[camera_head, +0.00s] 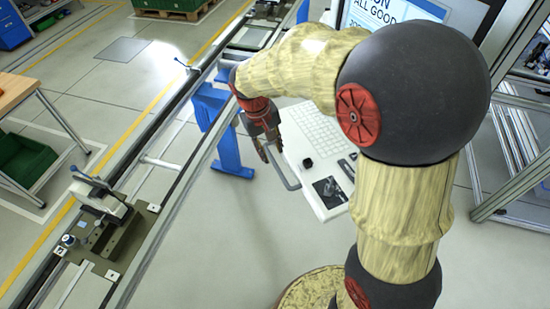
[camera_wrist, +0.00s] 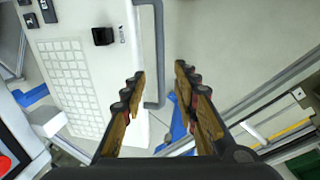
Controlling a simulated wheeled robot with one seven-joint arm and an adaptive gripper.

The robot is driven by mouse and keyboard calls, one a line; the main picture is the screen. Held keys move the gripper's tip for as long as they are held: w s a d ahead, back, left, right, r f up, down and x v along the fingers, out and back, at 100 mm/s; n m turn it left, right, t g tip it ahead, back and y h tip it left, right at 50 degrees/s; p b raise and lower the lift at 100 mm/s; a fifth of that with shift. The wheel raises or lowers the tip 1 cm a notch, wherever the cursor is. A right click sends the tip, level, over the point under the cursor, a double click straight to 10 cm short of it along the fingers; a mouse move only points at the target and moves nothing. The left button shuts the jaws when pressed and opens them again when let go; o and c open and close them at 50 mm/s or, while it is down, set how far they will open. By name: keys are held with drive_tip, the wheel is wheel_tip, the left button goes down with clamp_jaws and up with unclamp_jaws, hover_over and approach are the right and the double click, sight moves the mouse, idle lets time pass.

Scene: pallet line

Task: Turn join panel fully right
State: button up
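The panel (camera_head: 325,205) is a light console with a keyboard (camera_head: 312,133), right of my gripper in the head view. It fills the upper left of the wrist view (camera_wrist: 70,18). A black knob (camera_head: 307,163) sits on it below the keyboard; the wrist view shows this knob (camera_wrist: 103,36) next to small lettering. A grey bar handle (camera_wrist: 158,55) runs along the panel's edge. My gripper (camera_head: 271,152) is at the panel's left side, fingers pointing down. In the wrist view my gripper (camera_wrist: 160,76) is open and empty, with the handle's end near the left fingertip.
A screen (camera_head: 385,14) stands behind the panel, partly hidden by my arm. A blue post (camera_head: 229,150) and a conveyor rail (camera_head: 172,215) with a fixture (camera_head: 105,225) lie to the left. Bare floor (camera_head: 225,255) is in front.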

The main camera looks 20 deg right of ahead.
sight(276, 165)
drive_tip(key=f, duration=0.3)
drive_tip(key=d+f, duration=0.1)
drive_tip(key=f, duration=0.3)
drive_tip(key=shift+d, duration=0.2)
drive_tip(key=shift+c, duration=0.4)
clamp_jaws()
idle(0.3)
